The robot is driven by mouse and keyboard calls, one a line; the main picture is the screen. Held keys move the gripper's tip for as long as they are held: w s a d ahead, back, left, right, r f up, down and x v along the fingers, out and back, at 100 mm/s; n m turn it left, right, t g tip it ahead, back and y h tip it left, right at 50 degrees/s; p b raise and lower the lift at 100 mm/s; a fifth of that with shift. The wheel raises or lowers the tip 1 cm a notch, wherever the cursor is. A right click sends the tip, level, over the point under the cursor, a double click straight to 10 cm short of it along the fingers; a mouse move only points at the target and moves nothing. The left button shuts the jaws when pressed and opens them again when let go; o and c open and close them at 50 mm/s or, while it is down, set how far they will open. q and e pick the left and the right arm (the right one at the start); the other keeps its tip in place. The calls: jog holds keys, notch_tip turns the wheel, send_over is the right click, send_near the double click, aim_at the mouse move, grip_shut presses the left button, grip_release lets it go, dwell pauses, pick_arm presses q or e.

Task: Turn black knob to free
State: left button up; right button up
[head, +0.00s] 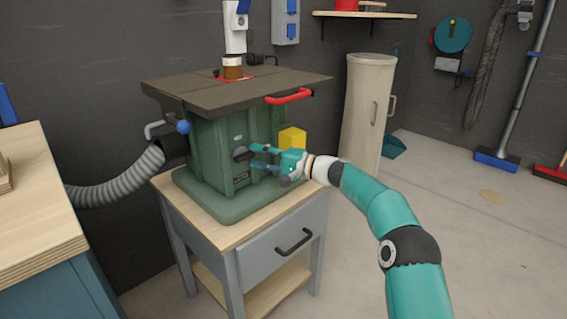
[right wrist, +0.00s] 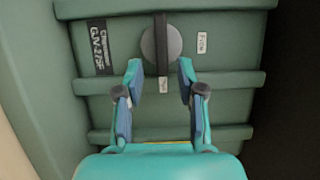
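The black knob (head: 242,154) is on the front of the green machine (head: 212,140). In the right wrist view it is a dark upright bar (right wrist: 162,45) across a round grey disc. A small pale label (right wrist: 202,42) is right of the disc and another (right wrist: 163,85) is below it; their words are too small to read surely. My right gripper (head: 257,155) points at the knob. In the right wrist view its fingers (right wrist: 160,75) are open, one on each side of the bar's lower end, with gaps visible. My left gripper is not in view.
The machine stands on a wooden-topped cabinet (head: 253,238) with a drawer. A red handle (head: 289,97) juts from the machine's table above my right gripper, and a yellow block (head: 292,138) is behind it. A grey hose (head: 118,182) runs left to a workbench (head: 40,200).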

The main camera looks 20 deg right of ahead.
jog(key=v, duration=1)
jog(key=shift+s+d+f, duration=0.15)
jog(key=shift+s+d, duration=0.1)
jog(key=shift+s, duration=0.1)
